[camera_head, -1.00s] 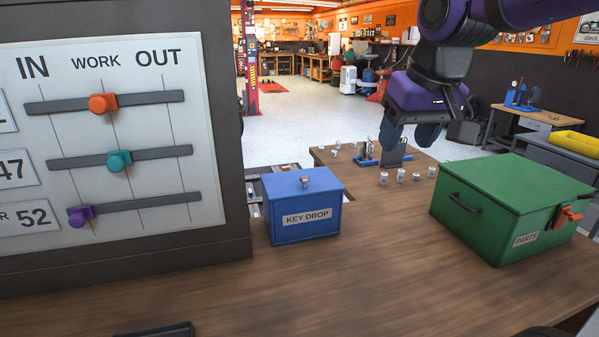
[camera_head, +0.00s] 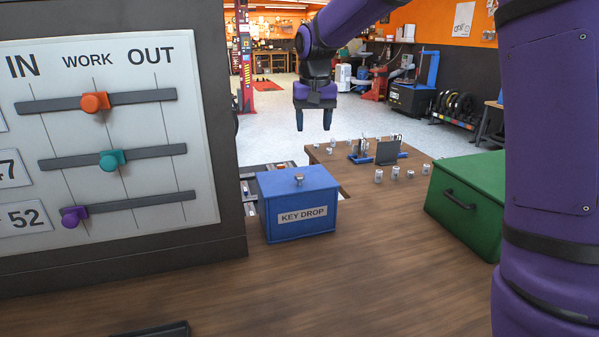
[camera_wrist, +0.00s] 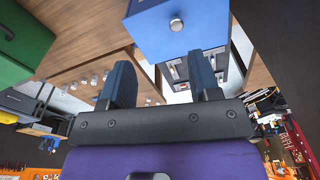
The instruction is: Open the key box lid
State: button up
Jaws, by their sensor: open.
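The blue key box (camera_head: 297,204) labelled KEY DROP stands on the wooden table. Its lid is shut, with a small silver knob (camera_head: 298,179) on top. In the wrist view the blue lid (camera_wrist: 200,38) is at the upper middle, and the knob (camera_wrist: 177,24) shows on it. My gripper (camera_head: 314,124) is open and empty, in the air above the box and apparently beyond it, pointing down. In the wrist view the two dark blue fingers (camera_wrist: 163,85) are spread apart below the knob and touch nothing.
A board with coloured sliders (camera_head: 105,135) stands left of the key box. A green box (camera_head: 468,200) is at the right, partly behind my arm. Several small metal parts (camera_head: 396,172) and a blue holder (camera_head: 377,156) lie behind. Bare tabletop (camera_head: 350,270) is in front.

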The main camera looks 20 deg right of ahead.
send_over(299, 174)
notch_tip(299, 174, down, 5)
jog(key=shift+m+g, duration=0.3)
jog(key=shift+g, duration=0.1)
jog(key=f, duration=1.1)
jog(key=shift+s, duration=0.2)
grip_shut()
